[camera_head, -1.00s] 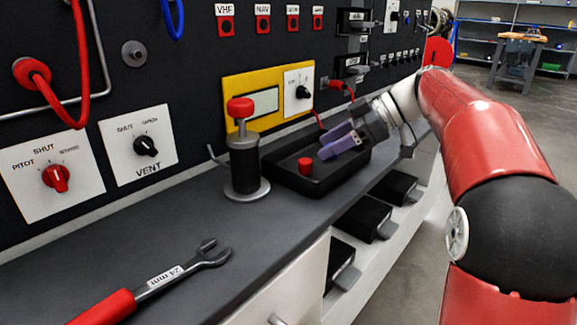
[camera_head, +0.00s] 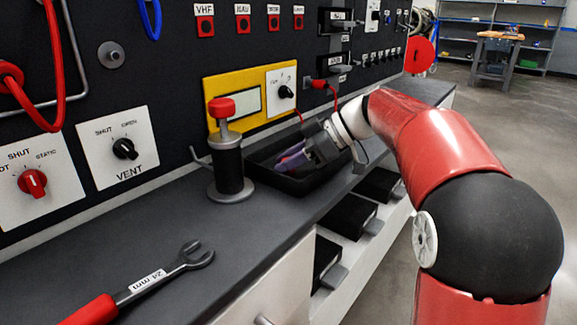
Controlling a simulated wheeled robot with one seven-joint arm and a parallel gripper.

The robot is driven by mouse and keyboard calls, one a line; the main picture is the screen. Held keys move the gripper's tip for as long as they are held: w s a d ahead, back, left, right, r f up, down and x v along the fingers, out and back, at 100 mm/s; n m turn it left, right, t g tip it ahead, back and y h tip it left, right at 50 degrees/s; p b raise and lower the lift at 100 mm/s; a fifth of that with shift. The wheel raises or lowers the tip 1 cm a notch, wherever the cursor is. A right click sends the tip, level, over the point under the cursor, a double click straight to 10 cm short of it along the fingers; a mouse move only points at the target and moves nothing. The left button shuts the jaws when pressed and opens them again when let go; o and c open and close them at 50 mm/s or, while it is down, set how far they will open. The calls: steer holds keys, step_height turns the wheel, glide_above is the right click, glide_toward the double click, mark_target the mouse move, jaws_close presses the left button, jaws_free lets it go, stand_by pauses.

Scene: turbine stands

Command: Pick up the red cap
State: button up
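The black tray (camera_head: 268,178) lies on the bench against the panel. My gripper (camera_head: 283,162), with purple fingers, reaches down into the tray from the right. The small red cap that lay in the tray is not clearly visible now; my gripper covers the place where it was. I cannot tell whether the fingers are open or shut, or whether they touch the cap. A separate red top (camera_head: 221,107) sits on the dark upright cylinder (camera_head: 229,168), just left of the tray.
A 24 mm wrench (camera_head: 150,281) with a red handle lies at the bench's front left. A yellow-framed display (camera_head: 236,103) and knobs are on the panel behind. Open black drawers (camera_head: 346,218) stick out below the bench edge. The bench between wrench and cylinder is clear.

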jaws_close()
step_height(320, 180, up, 20)
steer(key=p, duration=0.5)
steer(key=shift+c, duration=0.7)
jaws_free()
jaws_close()
